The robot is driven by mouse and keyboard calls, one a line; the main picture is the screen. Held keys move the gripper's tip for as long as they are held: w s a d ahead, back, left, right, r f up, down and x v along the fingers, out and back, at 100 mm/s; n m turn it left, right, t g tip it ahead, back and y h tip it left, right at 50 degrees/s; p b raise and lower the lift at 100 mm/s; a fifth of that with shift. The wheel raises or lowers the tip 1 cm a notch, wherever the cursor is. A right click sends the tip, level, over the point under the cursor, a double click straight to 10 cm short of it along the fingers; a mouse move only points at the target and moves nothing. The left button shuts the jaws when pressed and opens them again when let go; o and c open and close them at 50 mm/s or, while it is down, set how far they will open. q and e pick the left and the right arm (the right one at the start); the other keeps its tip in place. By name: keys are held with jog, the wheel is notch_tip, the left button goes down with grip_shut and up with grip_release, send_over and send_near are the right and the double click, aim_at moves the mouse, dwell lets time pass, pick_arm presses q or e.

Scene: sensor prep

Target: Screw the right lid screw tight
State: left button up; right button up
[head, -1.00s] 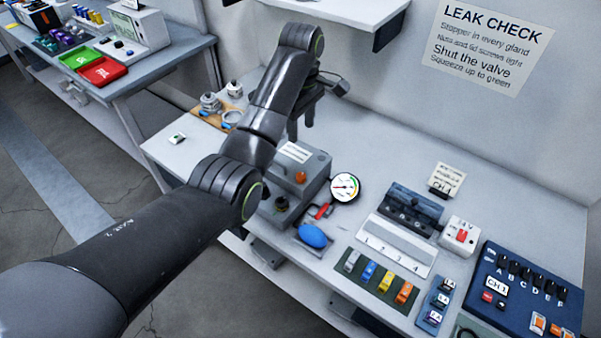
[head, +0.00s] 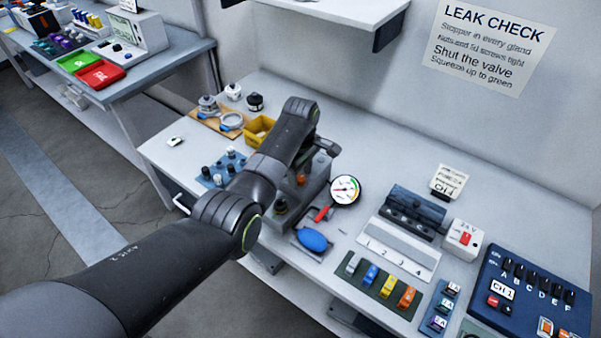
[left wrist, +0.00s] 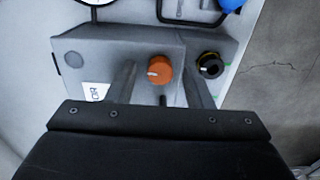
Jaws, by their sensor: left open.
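The grey box (head: 319,190) stands on the bench, partly hidden by my left arm. In the left wrist view the box (left wrist: 205,50) carries an orange knob-headed screw (left wrist: 160,69) and, to its right, a black gland (left wrist: 210,65). The orange screw also shows in the head view (head: 301,180). My left gripper (left wrist: 159,72) is open, with one finger on each side of the orange screw in the picture. I cannot tell whether the fingers touch it. A white label (left wrist: 96,92) is partly hidden by the gripper. My right gripper is out of view.
A round gauge (head: 345,189), a red valve handle (head: 323,214) and a blue squeeze bulb (head: 312,239) lie right of and in front of the box. A yellow bin (head: 259,130) and a blue rack (head: 222,169) stand to its left. A shelf (head: 345,10) overhangs behind.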

pick_arm(q)
jog(key=shift+f, duration=0.2)
jog(key=c, duration=1)
